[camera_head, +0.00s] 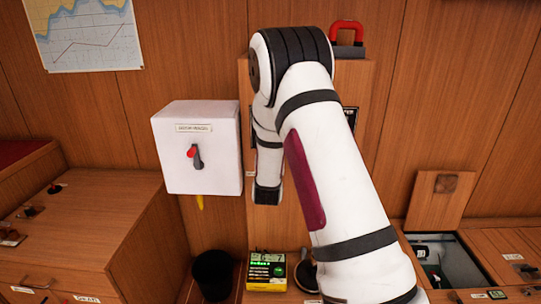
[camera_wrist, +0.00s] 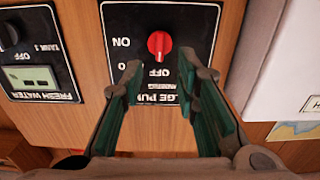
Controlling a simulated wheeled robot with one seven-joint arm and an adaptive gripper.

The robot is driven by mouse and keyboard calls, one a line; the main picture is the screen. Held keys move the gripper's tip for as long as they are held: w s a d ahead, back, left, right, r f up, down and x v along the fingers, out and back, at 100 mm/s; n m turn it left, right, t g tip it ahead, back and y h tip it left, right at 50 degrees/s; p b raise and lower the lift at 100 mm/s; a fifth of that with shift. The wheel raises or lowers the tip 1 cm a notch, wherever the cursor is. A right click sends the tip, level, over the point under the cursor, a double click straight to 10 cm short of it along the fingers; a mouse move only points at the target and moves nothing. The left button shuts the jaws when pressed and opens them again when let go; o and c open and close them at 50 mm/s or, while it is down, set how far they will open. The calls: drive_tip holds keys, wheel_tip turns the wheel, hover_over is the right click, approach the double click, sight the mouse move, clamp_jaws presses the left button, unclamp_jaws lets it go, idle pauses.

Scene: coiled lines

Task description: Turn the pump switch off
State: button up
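The bilge pump panel (camera_wrist: 188,22) is black with a white border and appears upside down in the wrist view. Its red knob (camera_wrist: 159,45) stands upright in that picture, between the sides of my gripper. "ON" is to the knob's left and "OFF" just below it; I cannot tell surely which way the knob points. My gripper (camera_wrist: 163,72) is open and empty, its two dark green-lined fingers spread below the knob, apart from it as far as I can see. The fingers cover part of the panel's lettering.
A white box (camera_head: 174,172) with a red-tipped lever (camera_head: 195,155) hangs left of my arm; a white box side (camera_wrist: 284,75) shows at right in the wrist view. A fresh water panel (camera_wrist: 62,50) is beside the pump panel. An open hatch (camera_head: 441,262) lies lower right.

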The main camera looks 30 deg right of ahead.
drive_tip(key=v, duration=0.6)
idle(0.4)
drive_tip(key=s+a+r+n+g+y, duration=0.2)
drive_tip(key=s+a+r+y, duration=0.25)
drive_tip(key=a, duration=0.25)
drive_tip(key=s+a+r+n+g+y, duration=0.1)
drive_tip(key=s+a+r+g+y, duration=0.1)
drive_tip(key=s+a+r+y, duration=0.45)
drive_tip(key=s+a+n+g, duration=0.1)
drive_tip(key=s+a+g, duration=0.2)
drive_tip(key=s, duration=1.1)
drive_tip(key=s+a+n+g+h+p, duration=0.1)
drive_tip(key=s+a+n+g, duration=0.1)
drive_tip(key=s, duration=1.2)
drive_tip(key=shift+a+r+n+g, duration=0.3)
drive_tip(key=shift+a+g, duration=0.6)
drive_tip(key=shift+a, duration=0.05)
